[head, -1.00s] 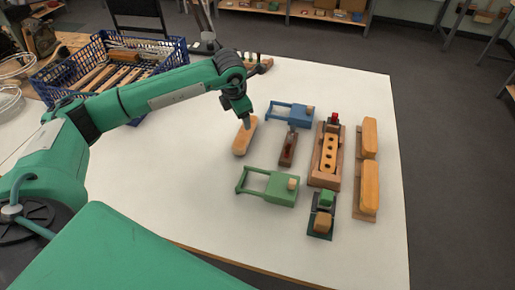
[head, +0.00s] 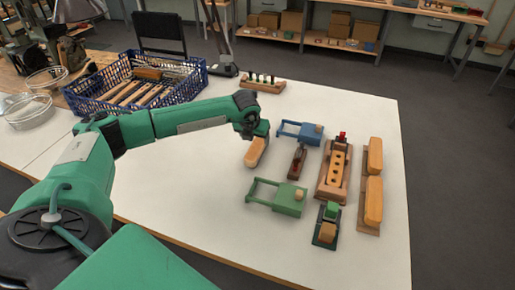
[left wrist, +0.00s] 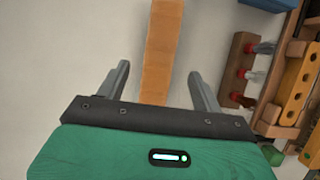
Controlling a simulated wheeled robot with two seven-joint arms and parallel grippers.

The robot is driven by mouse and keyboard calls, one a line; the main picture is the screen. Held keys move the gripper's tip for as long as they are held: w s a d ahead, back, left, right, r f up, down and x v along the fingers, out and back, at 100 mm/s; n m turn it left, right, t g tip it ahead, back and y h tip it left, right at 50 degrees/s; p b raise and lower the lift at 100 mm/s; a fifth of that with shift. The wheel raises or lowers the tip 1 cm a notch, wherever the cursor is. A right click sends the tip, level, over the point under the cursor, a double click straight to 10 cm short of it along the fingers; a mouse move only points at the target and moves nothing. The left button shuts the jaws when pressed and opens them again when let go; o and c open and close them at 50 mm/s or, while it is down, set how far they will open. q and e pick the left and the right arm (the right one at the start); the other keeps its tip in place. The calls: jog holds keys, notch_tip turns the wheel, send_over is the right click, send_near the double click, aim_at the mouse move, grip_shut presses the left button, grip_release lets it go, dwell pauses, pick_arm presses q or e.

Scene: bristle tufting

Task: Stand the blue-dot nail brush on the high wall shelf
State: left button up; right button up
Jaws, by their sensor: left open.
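A light wooden brush-like block (head: 256,152) lies on the white table under my left gripper (head: 258,136); no blue dot shows on it, so I cannot tell whether it is the blue-dot nail brush. In the left wrist view this block (left wrist: 158,50) runs lengthwise between the two grey fingers of my left gripper (left wrist: 161,85). The fingers are apart, with a gap on each side of the block. No high wall shelf is in view. My right gripper is not in view.
Right of the block stand a blue fixture (head: 300,132), a green fixture (head: 280,197), a wooden drilled block (head: 337,172) and two long wooden blocks on a base (head: 374,200). A blue crate (head: 133,82) holds wooden pieces. The table's front middle is clear.

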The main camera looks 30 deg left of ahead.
aim_at(257, 146)
pick_arm(q)
jog(key=shift+w+a+f, duration=0.1)
jog(key=shift+w+f, duration=0.05)
jog(key=shift+f, duration=0.4)
jog(key=shift+w+f+p, duration=0.15)
jog(key=shift+f+p, duration=0.2)
jog(key=shift+f, duration=0.05)
jog(key=p+x, duration=0.1)
jog(key=x, duration=0.2)
jog(key=shift+f, duration=0.25)
jog(key=shift+w+f, duration=0.15)
jog(key=shift+f, duration=0.2)
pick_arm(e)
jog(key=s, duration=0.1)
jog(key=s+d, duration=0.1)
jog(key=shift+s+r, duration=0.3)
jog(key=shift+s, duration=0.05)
pick_arm(q)
jog(key=shift+a, duration=0.1)
jog(key=c, duration=1.3)
jog(key=shift+r, duration=0.15)
